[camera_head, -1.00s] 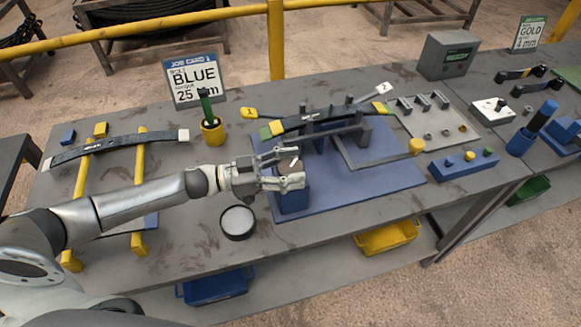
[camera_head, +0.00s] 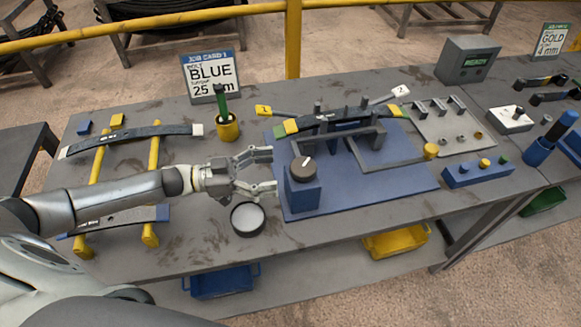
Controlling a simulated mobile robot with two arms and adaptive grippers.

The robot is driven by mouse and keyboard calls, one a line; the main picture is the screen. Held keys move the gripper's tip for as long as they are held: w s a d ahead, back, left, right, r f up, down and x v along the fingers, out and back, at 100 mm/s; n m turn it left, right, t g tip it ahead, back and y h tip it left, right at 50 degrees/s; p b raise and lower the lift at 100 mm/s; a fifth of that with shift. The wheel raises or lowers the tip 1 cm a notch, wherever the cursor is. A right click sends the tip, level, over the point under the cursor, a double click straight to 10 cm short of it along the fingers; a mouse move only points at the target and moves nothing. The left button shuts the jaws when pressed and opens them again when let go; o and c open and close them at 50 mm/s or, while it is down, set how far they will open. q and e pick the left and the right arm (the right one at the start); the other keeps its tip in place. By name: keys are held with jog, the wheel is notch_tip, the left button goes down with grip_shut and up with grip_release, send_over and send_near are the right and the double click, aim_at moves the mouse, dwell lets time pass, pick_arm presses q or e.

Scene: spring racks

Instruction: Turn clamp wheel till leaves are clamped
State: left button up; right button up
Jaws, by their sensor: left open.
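The clamp wheel is a dark round knob (camera_head: 303,169) with a white mark, on top of a blue block (camera_head: 303,196) at the front left of the blue fixture plate (camera_head: 400,186). Dark curved leaves (camera_head: 340,121) lie stacked across the fixture's grey posts. They have green and yellow ends at the left. I cannot tell how tightly they are held. My left gripper (camera_head: 271,170) is open and empty, just left of the wheel and apart from it, its fingers pointing at it. My right gripper is not in view.
A round dish (camera_head: 247,219) lies below my left gripper. A yellow cup (camera_head: 227,128) with a green tool stands behind it. Another leaf (camera_head: 130,135) rests on yellow bars at left. A grey box (camera_head: 468,60) shows green "READY". A blue button box (camera_head: 478,172) stands at right.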

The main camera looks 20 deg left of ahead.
pick_arm(q)
jog(key=shift+v, duration=1.75)
